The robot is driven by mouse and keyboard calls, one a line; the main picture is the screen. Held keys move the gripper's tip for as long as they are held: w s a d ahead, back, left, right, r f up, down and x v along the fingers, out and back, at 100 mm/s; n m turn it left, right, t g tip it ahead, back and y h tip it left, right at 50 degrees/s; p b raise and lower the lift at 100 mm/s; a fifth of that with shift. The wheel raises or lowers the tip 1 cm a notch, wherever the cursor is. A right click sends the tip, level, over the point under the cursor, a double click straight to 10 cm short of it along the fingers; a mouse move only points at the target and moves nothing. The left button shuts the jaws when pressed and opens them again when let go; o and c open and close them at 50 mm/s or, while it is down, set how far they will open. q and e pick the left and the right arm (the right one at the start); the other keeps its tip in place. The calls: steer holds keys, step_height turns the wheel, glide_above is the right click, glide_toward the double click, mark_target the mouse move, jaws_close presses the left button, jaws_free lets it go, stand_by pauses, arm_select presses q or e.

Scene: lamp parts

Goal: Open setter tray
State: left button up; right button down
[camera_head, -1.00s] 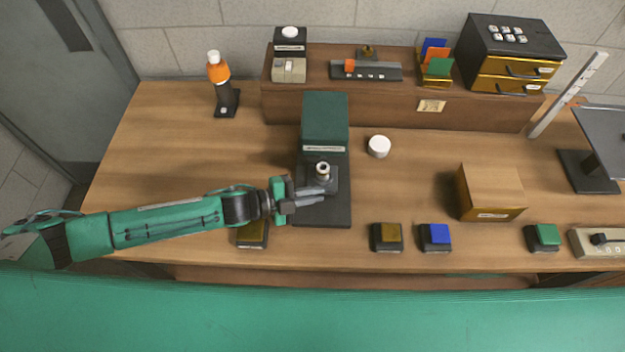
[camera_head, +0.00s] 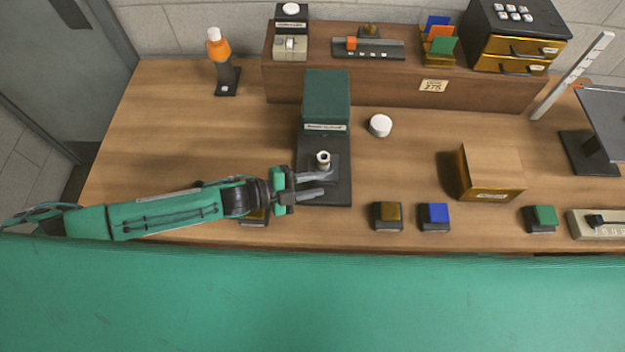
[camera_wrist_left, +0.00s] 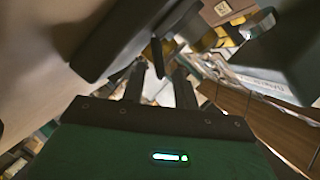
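The setter appears to be the machine with a green housing (camera_head: 326,98) and a long dark base (camera_head: 335,190). On the base sits a dark square tray-like part (camera_head: 330,168) carrying a small upright pale-rimmed cylinder (camera_head: 323,160). I cannot tell how far the tray is out. My left gripper (camera_head: 323,183) is over the front of the base, just nearer than the cylinder, its fingers pointing right. The fingers are apart with nothing visible between them; they show apart in the left wrist view (camera_wrist_left: 158,85) too. Contact with the tray is unclear. My right gripper is out of view.
A brown-topped button block (camera_head: 253,217) is partly under my left arm. Brown (camera_head: 387,212) and blue (camera_head: 436,212) button blocks stand right of the base. A white round cap (camera_head: 380,125) and a cardboard-coloured box (camera_head: 491,173) lie further right. A raised shelf (camera_head: 385,78) runs behind.

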arm_select(q)
steer(key=shift+r, duration=0.55)
step_height(320, 180, up, 19)
steer(key=b, duration=0.1)
steer(key=shift+b, duration=0.4)
